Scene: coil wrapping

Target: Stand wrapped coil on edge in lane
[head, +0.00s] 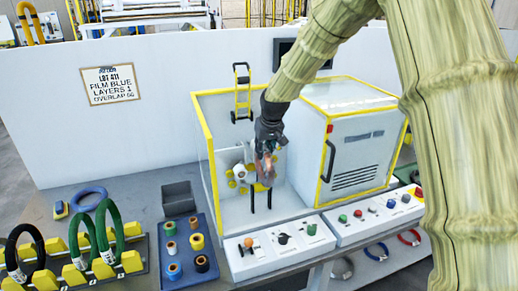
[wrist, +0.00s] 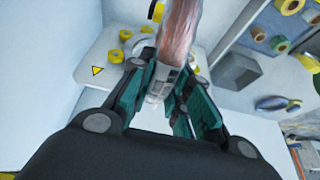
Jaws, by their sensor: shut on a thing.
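My gripper (head: 267,148) is shut on a coil (head: 265,172) inside the yellow-framed machine bay. In the wrist view the gripper's teal fingers (wrist: 165,88) are on either side of the coil (wrist: 181,28), which looks pinkish-copper and shiny, with a white-and-grey band between the fingers. Most of the coil is hidden in the head view by my gripper. The lanes are a rack with yellow blocks (head: 131,262) at the lower left. A black coil (head: 22,246) and two green coils (head: 112,226) stand on edge there, tagged white.
A sign (head: 109,85) on the wall reads film blue, layers 1. A blue tray (head: 191,270) holds several film rolls. Control panels (head: 280,248) line the front. The bay's yellow frame (head: 204,140) surrounds my gripper.

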